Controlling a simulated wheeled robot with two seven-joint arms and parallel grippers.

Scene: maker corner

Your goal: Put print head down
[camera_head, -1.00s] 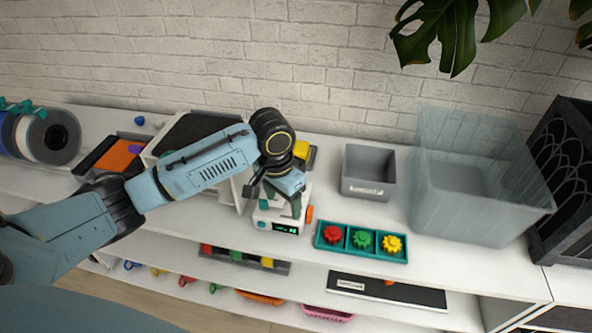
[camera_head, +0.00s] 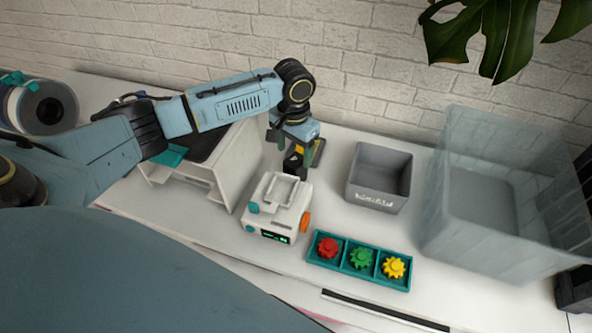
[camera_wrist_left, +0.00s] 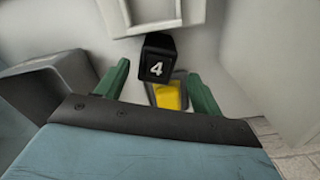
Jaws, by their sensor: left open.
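The print head seems to be the small black block with a white "4" (camera_wrist_left: 157,62) in the left wrist view. It shows small and dark in the head view (camera_head: 293,161), behind the white machine (camera_head: 280,205) with a lit display and an orange knob. My left gripper (camera_head: 297,150) is over it, pointing down. In the wrist view its green fingers (camera_wrist_left: 158,72) are apart, one on each side of the block, with gaps visible. Whether the block touches the surface below is unclear. My right gripper is not in view.
A grey bin (camera_head: 378,200) is to the right, with a large clear tub (camera_head: 480,245) beyond. A teal tray (camera_head: 340,272) holds red, green and yellow gears. A white stand (camera_head: 235,165) is at left.

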